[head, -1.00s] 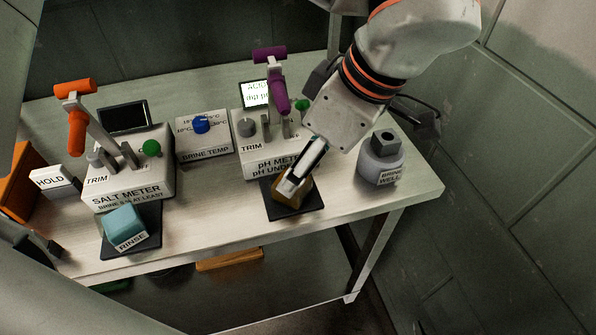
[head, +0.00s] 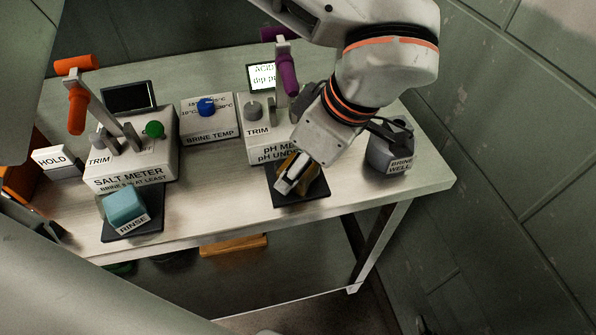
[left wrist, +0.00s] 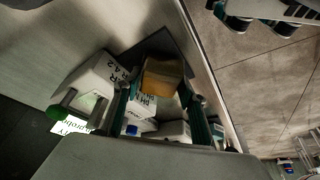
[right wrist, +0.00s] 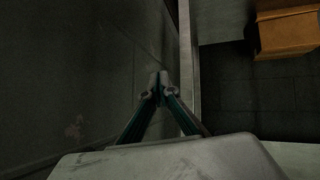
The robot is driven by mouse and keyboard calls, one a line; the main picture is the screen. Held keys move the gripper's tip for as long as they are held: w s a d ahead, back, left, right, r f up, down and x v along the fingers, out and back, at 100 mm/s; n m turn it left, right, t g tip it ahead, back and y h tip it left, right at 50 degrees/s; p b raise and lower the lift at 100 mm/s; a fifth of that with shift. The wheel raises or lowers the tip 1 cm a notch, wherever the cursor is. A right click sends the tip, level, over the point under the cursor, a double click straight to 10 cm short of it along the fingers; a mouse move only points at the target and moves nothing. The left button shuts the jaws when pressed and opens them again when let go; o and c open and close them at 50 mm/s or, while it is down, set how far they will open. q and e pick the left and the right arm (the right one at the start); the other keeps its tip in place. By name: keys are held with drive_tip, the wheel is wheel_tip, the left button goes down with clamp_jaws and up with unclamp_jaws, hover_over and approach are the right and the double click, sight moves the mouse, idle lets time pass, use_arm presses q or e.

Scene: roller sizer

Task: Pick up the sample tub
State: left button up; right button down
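The sample tub looks like a small amber-brown block (head: 312,187) on a black pad (head: 300,200) in front of the pH meter.
The pH meter (head: 262,150) stands behind the tub, the brine well (head: 392,155) to its right. Left are the brine temp box (head: 207,125), salt meter (head: 135,165) and cyan rinse block (head: 122,205). A wall (head: 520,130) rises right of the table.

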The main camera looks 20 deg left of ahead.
use_arm(q)
drive_tip(key=shift+c, duration=1)
drive_tip(key=shift+r, duration=0.1)
